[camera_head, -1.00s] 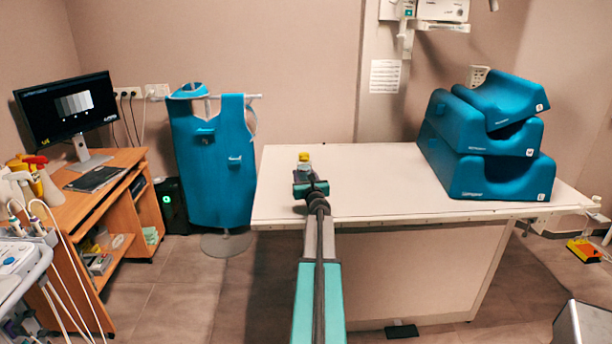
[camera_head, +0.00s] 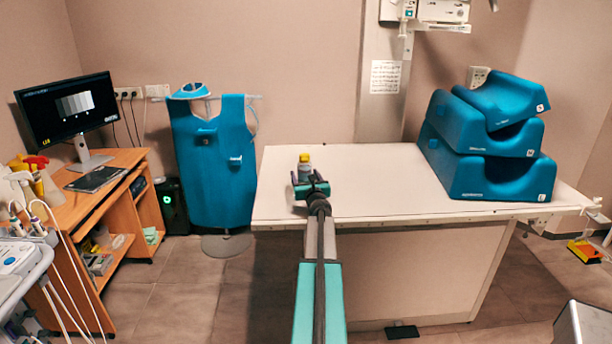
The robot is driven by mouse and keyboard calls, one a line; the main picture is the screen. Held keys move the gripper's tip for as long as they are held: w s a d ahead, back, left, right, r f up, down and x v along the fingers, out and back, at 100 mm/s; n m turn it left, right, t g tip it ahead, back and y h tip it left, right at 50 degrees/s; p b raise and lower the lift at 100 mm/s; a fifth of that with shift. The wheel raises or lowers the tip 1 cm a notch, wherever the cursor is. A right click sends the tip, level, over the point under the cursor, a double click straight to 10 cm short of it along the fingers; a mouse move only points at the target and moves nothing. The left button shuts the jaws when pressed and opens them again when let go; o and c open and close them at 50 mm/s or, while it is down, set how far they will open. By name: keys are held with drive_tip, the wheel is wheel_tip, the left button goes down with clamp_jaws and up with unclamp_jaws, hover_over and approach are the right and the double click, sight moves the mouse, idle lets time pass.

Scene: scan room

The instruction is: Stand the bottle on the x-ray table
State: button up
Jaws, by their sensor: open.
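The bottle (camera_head: 305,166) has a yellow cap and a grey body, and it stands upright on the white top of the x-ray table (camera_head: 380,185), near the table's left end. My gripper (camera_head: 308,184) is over the table just on the near side of the bottle. It is open. The lower part of the bottle is partly hidden behind the gripper, and I cannot tell whether the jaws touch it.
A stack of blue foam cushions (camera_head: 500,175) fills the right end of the table. A blue apron (camera_head: 213,160) hangs on a stand left of the table. A wooden desk (camera_head: 75,225) with a monitor (camera_head: 66,108) stands at the left. The table's middle is clear.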

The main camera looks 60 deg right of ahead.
drive_tip(key=shift+b+v, duration=0.8)
drive_tip(key=shift+v, duration=5.05)
